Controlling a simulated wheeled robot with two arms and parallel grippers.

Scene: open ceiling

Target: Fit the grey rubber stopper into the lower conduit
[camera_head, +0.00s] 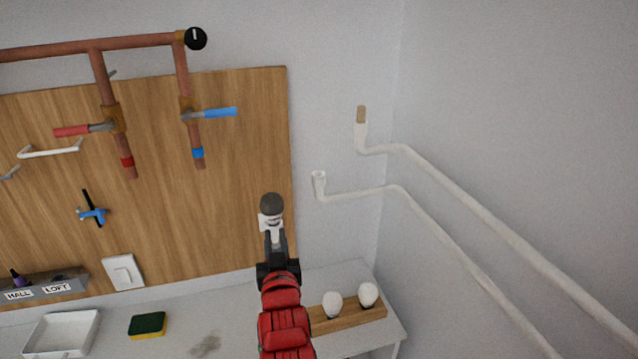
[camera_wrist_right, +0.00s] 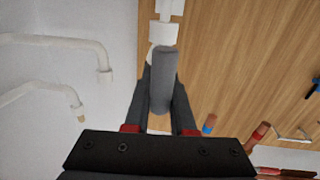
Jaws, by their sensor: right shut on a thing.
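My right gripper (camera_head: 274,240) is shut on the grey rubber stopper (camera_head: 271,205), held up in front of the board's right edge. The wrist view shows the stopper (camera_wrist_right: 163,80) as a grey cylinder between the fingers (camera_wrist_right: 160,95). A stepped white piece (camera_head: 269,222) shows directly below it; I cannot tell whether they touch. The lower conduit (camera_head: 319,183) has an open upturned end, right of and a little above the gripper; it also shows in the wrist view (camera_wrist_right: 104,72). The upper conduit (camera_head: 361,137) has a tan plug in its end. My left gripper is out of view.
The wooden board (camera_head: 240,180) carries copper pipes (camera_head: 110,100) with valves and a white switch (camera_head: 123,272). On the bench (camera_head: 235,310) are a white tray (camera_head: 62,352), a sponge (camera_head: 147,325) and a wooden rack (camera_head: 345,325) with two white bulbs. The wall around the conduit ends is clear.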

